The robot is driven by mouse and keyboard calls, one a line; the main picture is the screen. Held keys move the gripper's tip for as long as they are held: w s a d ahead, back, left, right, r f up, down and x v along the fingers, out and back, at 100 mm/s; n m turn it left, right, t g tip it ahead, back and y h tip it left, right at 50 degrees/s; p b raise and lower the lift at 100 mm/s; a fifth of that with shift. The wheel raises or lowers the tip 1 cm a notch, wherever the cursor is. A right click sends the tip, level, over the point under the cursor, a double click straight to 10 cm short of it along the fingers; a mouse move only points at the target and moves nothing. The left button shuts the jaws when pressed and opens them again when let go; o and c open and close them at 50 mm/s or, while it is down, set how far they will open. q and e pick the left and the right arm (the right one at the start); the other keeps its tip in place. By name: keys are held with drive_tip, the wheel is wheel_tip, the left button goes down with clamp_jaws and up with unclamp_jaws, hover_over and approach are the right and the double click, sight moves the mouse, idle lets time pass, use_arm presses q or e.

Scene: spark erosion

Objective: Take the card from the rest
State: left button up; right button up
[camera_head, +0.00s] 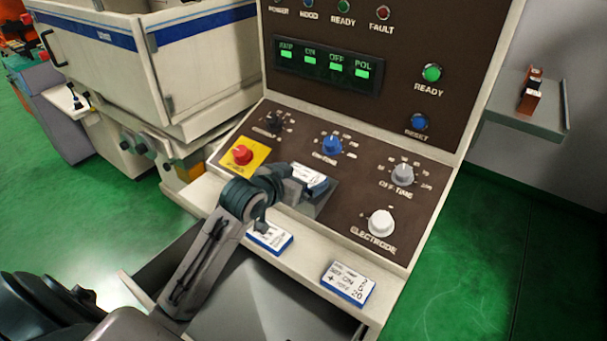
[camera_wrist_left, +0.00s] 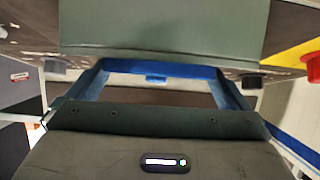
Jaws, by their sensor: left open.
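A white card with a blue edge (camera_head: 309,178) shows on the control panel, by a slanted grey plate (camera_head: 325,203) that may be the rest. My left gripper (camera_head: 296,181) reaches in from the left and is at this card, partly covering it. In the left wrist view, its two fingers (camera_wrist_left: 160,88) stand wide apart. A blue strip (camera_wrist_left: 160,68) crosses between them, perhaps the card's edge; I cannot tell whether they touch it. A grey-green surface (camera_wrist_left: 160,35) fills the top there. My right gripper is not in view.
Two more white-and-blue cards lie on the console's front ledge, one below my gripper (camera_head: 271,238) and one further right (camera_head: 348,284). The red button (camera_head: 242,155) and several knobs, such as the white one (camera_head: 381,223), stand out from the panel nearby.

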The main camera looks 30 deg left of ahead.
use_arm(q)
drive_tip(key=shift+x, duration=1)
drive_tip(key=shift+s+d+r, duration=0.1)
drive_tip(key=shift+c, duration=0.7)
drive_tip(key=c, duration=0.6)
